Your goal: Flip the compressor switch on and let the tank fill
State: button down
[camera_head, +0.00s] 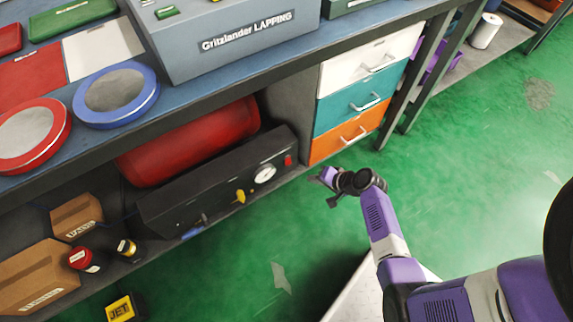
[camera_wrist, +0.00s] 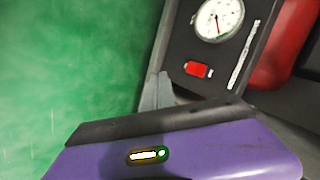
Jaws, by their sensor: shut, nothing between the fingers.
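The compressor's dark front panel (camera_head: 215,190) is under the workbench, with a red tank (camera_head: 190,143) behind it. The panel carries a red switch (camera_head: 288,160), a round white gauge (camera_head: 264,174) and a yellow knob (camera_head: 240,196). In the wrist view the red switch (camera_wrist: 198,69) and the gauge (camera_wrist: 217,18) are close; the needle's reading is too blurred to tell. The red tank (camera_wrist: 285,50) is at the right. My gripper (camera_head: 328,178) is shut and empty, in front of and right of the switch, apart from it. In the wrist view a grey fingertip (camera_wrist: 157,90) shows left of the switch.
White, teal and orange drawers (camera_head: 345,135) stand right of the compressor, close behind my gripper. Cardboard boxes (camera_head: 40,275) and small cans (camera_head: 84,260) sit on the lower shelf at left. The green floor (camera_head: 480,150) at right is clear.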

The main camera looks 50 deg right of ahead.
aim_at(288, 161)
jog(key=a, duration=0.1)
jog(key=a+y, duration=0.1)
jog(key=a, duration=0.1)
jog(key=shift+s+f, duration=0.3)
jog(key=shift+f, duration=0.05)
jog(key=w+d+f+b, duration=0.1)
jog(key=w+d+b, duration=0.1)
jog(key=w, duration=0.6)
jog(key=shift+w+d+b, duration=0.2)
jog(key=shift+w+b, duration=0.05)
jog(key=shift+b, duration=0.65)
jog(key=shift+w+f, duration=0.1)
dwell(1.2)
jog(key=shift+w+d, duration=0.1)
jog(key=shift+w, duration=0.15)
jog(key=shift+w+d, duration=0.1)
jog(key=shift+w, duration=0.2)
dwell(0.6)
jog(key=shift+s, duration=0.1)
